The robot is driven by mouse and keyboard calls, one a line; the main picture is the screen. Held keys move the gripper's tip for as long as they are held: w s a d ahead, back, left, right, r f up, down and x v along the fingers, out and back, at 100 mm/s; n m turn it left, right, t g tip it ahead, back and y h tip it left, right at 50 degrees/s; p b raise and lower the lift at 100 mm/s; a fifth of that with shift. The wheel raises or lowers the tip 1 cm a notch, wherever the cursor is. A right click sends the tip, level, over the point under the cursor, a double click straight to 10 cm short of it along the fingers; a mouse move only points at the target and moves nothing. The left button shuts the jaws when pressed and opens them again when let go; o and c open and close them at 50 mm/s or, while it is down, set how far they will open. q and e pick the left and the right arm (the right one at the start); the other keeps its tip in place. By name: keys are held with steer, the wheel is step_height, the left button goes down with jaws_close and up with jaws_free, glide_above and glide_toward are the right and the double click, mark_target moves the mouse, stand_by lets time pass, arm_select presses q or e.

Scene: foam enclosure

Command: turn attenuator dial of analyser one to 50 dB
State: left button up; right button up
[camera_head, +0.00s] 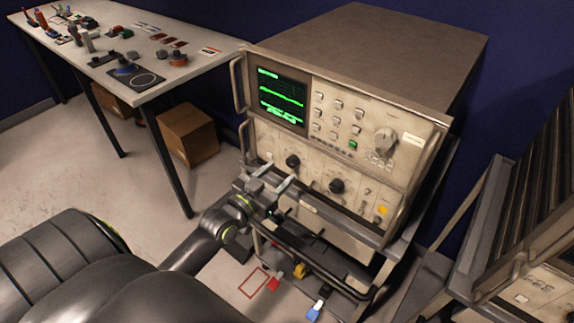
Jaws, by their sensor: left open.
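A beige analyser (345,110) with a lit green-trace screen (281,98) stands on a cart. Lower down are two black knobs, a left one (293,161) and a right one (337,186). Their labels are too small to read, so I cannot tell which is the attenuator dial or its setting. My left gripper (279,177) is open and empty, in front of the lower panel, just below the left black knob and apart from it. My right gripper is out of view.
Metal handles flank the analyser's front. Another beige unit (535,290) stands at the right edge. A white table (140,50) with small parts and a cardboard box (188,135) are at left.

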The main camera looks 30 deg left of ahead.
mark_target(290, 164)
arm_select(q)
steer(key=shift+w+d, duration=0.15)
steer(key=shift+w, duration=2.05)
steer(key=c, duration=1)
steer(key=shift+o, duration=0.2)
steer(key=shift+m, duration=0.3)
steer(key=m+b, duration=0.3)
steer(key=m, duration=0.1)
steer(key=shift+f, duration=0.2)
steer(key=shift+r+m+b, duration=0.15)
steer(key=shift+m+b, duration=1.05)
steer(key=shift+m, duration=0.5)
